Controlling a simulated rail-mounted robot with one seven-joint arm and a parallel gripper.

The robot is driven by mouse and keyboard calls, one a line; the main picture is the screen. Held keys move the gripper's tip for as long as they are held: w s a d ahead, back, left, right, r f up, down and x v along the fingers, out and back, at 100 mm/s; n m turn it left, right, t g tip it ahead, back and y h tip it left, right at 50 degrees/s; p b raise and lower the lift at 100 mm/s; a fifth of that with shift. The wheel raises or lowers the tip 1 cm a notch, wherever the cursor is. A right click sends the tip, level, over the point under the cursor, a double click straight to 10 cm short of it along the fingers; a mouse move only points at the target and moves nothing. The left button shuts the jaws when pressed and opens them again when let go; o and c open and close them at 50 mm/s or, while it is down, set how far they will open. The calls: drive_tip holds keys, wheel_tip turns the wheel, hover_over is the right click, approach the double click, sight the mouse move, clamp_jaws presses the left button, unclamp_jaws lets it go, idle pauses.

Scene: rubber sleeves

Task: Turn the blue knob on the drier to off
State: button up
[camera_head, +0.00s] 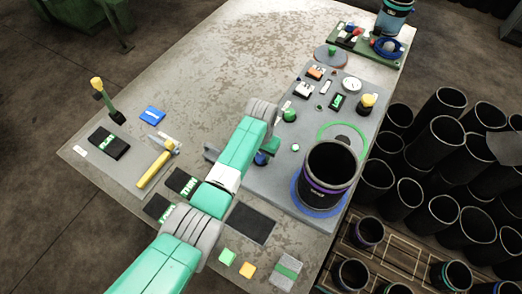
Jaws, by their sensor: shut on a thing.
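The blue knob (261,159) shows as a small blue patch at the left edge of the grey control panel (285,178), which I take to be the drier's. My arm reaches up from the bottom and bends down at the knob. My gripper (264,153) is at the knob and shut on it; its fingers are mostly hidden by my arm. The knob's pointer and any off mark cannot be made out.
A black sleeve (330,168) stands in a blue ring right of the knob. A yellow-handled hammer (155,168) lies left. Several black sleeves crowd the right.

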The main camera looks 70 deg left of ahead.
sight(261, 155)
drive_tip(key=n+p, duration=0.2)
drive_tip(key=n, duration=0.4)
drive_tip(key=shift+n, duration=0.3)
drive_tip(key=n, duration=0.6)
idle(0.5)
drive_tip(key=o, duration=1)
wheel_tip(261, 155, up, 8)
drive_tip(key=shift+f+p, duration=0.1)
drive_tip(key=shift+p, duration=1.1)
